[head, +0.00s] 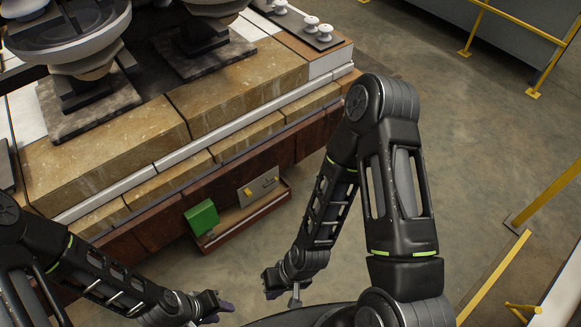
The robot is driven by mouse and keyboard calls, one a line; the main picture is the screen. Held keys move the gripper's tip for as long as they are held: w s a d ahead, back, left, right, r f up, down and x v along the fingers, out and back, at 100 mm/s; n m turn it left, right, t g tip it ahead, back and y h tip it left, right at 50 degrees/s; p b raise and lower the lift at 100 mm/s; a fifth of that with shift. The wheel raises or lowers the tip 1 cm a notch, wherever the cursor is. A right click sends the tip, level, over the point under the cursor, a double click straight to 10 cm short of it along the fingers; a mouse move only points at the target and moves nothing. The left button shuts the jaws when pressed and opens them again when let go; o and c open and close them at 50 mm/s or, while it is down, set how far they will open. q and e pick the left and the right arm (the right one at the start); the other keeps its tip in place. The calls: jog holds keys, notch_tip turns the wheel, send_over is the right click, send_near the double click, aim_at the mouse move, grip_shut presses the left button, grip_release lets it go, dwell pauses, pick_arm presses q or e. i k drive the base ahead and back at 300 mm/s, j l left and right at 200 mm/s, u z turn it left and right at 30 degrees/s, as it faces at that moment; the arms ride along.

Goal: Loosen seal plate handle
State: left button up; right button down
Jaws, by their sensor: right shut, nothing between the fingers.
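A grey plate (262,186) stands against the brown side of the stack, with a small yellow part (247,192) near its left end. I cannot make out which part of it is the handle. A green block (202,217) sits left of the plate. My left gripper (220,306) is low at the bottom of the view, apart from the plate; its fingers are small and dark, so its opening is unclear. My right gripper (273,284) is shut and empty, below and apart from the plate.
Small white insulators (311,24) stand at the top. Yellow rails (548,193) stand at right. The concrete floor (470,130) between is clear.

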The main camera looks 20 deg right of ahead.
aim_at(270, 182)
jog(key=i+l+u, duration=0.25)
jog(key=l, duration=1.95)
jog(key=l+u, duration=0.25)
jog(key=l, duration=1.95)
jog(key=i, duration=0.5)
